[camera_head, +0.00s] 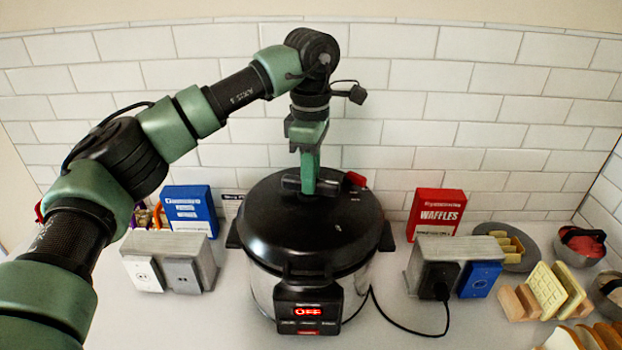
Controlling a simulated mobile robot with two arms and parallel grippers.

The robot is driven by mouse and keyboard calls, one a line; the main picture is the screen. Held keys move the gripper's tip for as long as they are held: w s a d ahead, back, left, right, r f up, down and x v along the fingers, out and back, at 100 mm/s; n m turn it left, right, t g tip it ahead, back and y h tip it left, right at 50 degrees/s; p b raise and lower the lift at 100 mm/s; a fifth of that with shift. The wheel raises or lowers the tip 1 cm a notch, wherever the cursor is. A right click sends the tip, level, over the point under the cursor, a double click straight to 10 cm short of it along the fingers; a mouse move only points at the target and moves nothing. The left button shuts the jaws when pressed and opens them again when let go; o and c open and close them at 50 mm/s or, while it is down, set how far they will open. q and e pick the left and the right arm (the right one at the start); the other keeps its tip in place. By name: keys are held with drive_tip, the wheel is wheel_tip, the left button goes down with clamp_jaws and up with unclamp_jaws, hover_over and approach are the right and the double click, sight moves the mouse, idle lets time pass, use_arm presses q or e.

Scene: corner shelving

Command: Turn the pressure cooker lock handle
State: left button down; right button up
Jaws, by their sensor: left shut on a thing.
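The pressure cooker (310,240) stands on the white counter in the middle of the head view. It has a black lid, a steel body and a front panel with a red "OFF" display (308,311). Its lock handle (292,183) is a dark bar on top of the lid, with a red piece (356,179) near its right. My left gripper (309,182) comes down from above and is shut on the lock handle. The fingers partly hide the handle. My right gripper is not in view.
Outlet blocks stand left (168,262) and right (455,266) of the cooker, with a black cord (405,329) to the right one. A blue box (190,209) and a red waffles box (436,213) stand behind. Food and dishes crowd the right. A tiled wall is at the back.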

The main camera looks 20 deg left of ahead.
use_arm(q)
drive_tip(key=shift+n, duration=1.2)
drive_tip(key=shift+a+b, duration=0.1)
drive_tip(key=shift+b, duration=0.2)
drive_tip(key=c, duration=1.2)
unclamp_jaws()
drive_tip(key=shift+c, duration=0.2)
drive_tip(key=shift+r, duration=0.45)
wheel_tip(320, 180, up, 6)
drive_tip(key=shift+f+b, duration=0.25)
drive_tip(key=shift+b, duration=0.45)
drive_tip(key=shift+r, duration=0.7)
